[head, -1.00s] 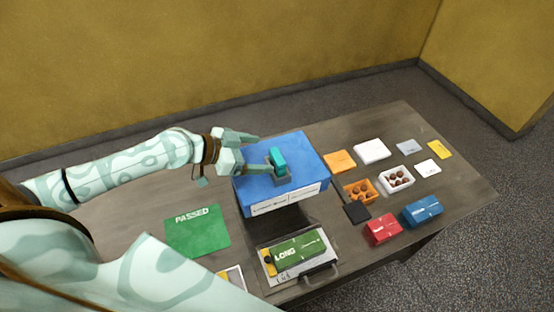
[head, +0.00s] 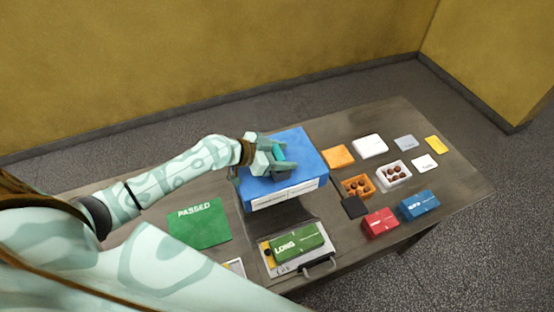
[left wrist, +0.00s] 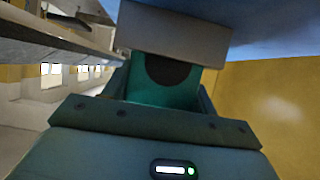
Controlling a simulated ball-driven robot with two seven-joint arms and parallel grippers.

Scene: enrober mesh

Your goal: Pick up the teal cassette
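The teal cassette (head: 278,152) stands in a small grey holder (head: 283,176) on top of the blue box (head: 306,156). My left gripper (head: 279,155) is at the cassette, with one finger on its far side and one on its near side. The fingers look spread; contact with the cassette cannot be made out. In the left wrist view the cassette (left wrist: 150,92) shows between the fingers, partly covered by a grey block (left wrist: 175,35). My right gripper is not in view.
A green PASSED mat (head: 200,222) lies left of the box. Red (head: 379,222) and blue (head: 419,205) packs, chocolate trays and cards lie on the right.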

